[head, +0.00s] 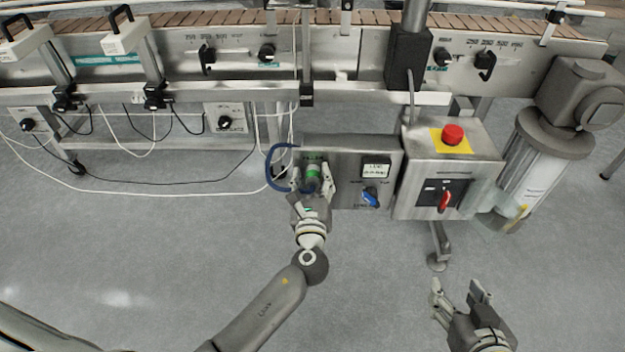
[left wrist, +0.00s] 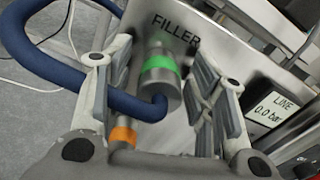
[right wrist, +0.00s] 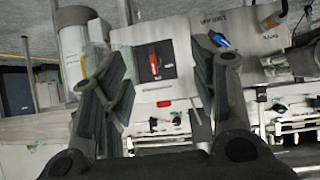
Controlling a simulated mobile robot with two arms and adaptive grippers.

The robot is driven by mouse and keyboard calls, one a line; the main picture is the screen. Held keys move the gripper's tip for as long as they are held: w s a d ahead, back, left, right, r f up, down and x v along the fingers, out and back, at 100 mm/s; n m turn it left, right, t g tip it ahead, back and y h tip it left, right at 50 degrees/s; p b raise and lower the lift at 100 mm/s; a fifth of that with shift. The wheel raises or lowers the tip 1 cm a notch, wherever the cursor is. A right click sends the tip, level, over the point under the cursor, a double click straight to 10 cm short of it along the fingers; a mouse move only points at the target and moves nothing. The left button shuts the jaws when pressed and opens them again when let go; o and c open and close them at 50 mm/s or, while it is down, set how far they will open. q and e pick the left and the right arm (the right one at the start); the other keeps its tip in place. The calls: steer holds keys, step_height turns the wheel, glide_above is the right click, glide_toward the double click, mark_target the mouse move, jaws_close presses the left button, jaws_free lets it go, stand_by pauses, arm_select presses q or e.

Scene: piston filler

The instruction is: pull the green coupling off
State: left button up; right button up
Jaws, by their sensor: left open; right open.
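The green coupling (head: 312,172) is on the steel panel marked FILLER. In the left wrist view it is a metal cylinder with a green band (left wrist: 160,70), and a thick blue hose (left wrist: 75,85) curves into its near end. My left gripper (head: 312,184) is open in front of the panel, with one finger on each side of the coupling and visible gaps. An orange-banded fitting (left wrist: 123,136) shows below the coupling in that view. My right gripper (head: 462,290) is open and empty over the floor at the lower right.
Right of the coupling are a LINE 0.0 bar display (head: 376,167) and a blue-handled valve (head: 371,196). A steel control box (head: 410,190) with a red emergency button (head: 453,135) and red switch (head: 445,201) stands beside them. The conveyor (head: 190,60) runs behind. The foreground floor is clear.

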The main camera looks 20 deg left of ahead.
mark_target(313, 187)
arm_select(q)
jaws_close()
stand_by(0.3)
steer(key=shift+s, duration=0.15)
steer(key=p+v, duration=0.1)
steer(key=v, duration=0.2)
steer(key=shift+d+f, duration=0.1)
steer(key=shift+f, duration=0.05)
arm_select(e)
steer(key=s+f+g, duration=0.1)
steer(key=s+d+f+g, duration=0.1)
steer(key=s+f, duration=0.1)
steer(key=shift+s+d+f+g+h, duration=0.1)
steer(key=shift+s+d+g+h, duration=0.05)
steer(key=shift+g+h, duration=0.2)
